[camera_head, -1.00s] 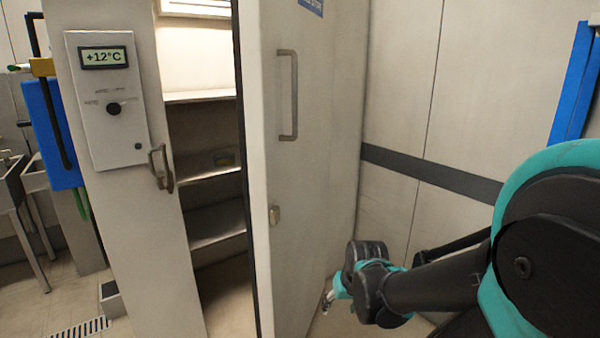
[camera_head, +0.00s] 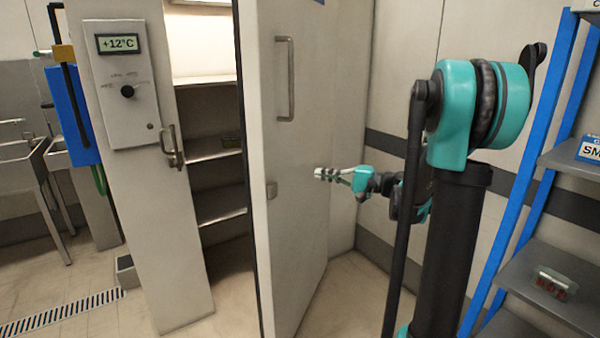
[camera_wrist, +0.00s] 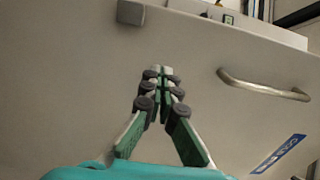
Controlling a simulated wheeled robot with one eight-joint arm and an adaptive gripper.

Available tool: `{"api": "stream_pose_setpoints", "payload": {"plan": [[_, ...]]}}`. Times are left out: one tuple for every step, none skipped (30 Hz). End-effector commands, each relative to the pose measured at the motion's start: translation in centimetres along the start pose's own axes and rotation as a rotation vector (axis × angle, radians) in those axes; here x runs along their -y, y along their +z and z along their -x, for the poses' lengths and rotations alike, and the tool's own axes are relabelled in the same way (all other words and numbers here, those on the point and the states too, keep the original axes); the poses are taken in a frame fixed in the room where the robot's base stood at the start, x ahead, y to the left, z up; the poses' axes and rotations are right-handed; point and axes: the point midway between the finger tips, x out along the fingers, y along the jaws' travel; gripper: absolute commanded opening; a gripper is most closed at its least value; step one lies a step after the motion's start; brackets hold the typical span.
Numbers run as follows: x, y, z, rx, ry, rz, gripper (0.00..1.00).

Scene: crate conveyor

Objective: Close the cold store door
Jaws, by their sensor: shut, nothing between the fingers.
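The cold store door (camera_head: 300,170) stands ajar in the head view, with a dark gap and lit shelves (camera_head: 210,150) showing to its left. Its long metal handle (camera_head: 284,80) is on the upper part of its outer face, and a small catch (camera_head: 271,190) sits lower near its free edge. My gripper (camera_head: 320,174) is shut and empty in front of the door's outer face, below and right of the handle. In the wrist view my gripper (camera_wrist: 160,75) points along the door face (camera_wrist: 80,90), with the handle (camera_wrist: 262,88) to its right. I cannot tell whether it touches the door.
A control box (camera_head: 127,85) reading +12°C is on the frame post, with a latch handle (camera_head: 172,148) beside the opening. A blue shelf rack (camera_head: 510,165) stands at right. Sinks (camera_head: 25,160) are at far left. Bare floor lies around the door's foot.

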Motion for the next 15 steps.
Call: {"api": "stream_pose_setpoints", "payload": {"plan": [[0.0, 0.1, -0.5, 0.003, -0.001, 0.0, 0.0], [0.0, 0.1, -0.8, 0.004, -0.001, 0.0, 0.0], [0.0, 0.1, -1.3, 0.004, 0.0, 0.0, 0.0], [0.0, 0.1, -1.8, 0.004, 0.0, 0.0, 0.0], [0.0, 0.2, -2.3, 0.005, 0.0, 0.0, 0.0], [0.0, 0.2, -3.0, 0.005, 0.001, 0.0, 0.0], [0.0, 0.2, -3.6, 0.005, 0.001, 0.0, 0.0], [0.0, 0.2, -4.2, 0.006, 0.001, 0.0, 0.0], [0.0, 0.2, -5.0, 0.005, 0.001, 0.0, 0.0], [0.0, 0.3, -5.7, 0.006, 0.001, 0.0, 0.0], [0.0, 0.2, -6.2, 0.006, 0.001, 0.0, 0.0], [0.0, 0.2, -7.0, 0.005, 0.002, 0.0, 0.0], [-0.1, 0.2, -7.6, 0.006, 0.002, 0.0, 0.0], [-0.1, 0.2, -8.2, 0.005, 0.002, 0.0, 0.0], [-0.1, 0.2, -9.0, 0.006, 0.002, 0.0, 0.0]]}}
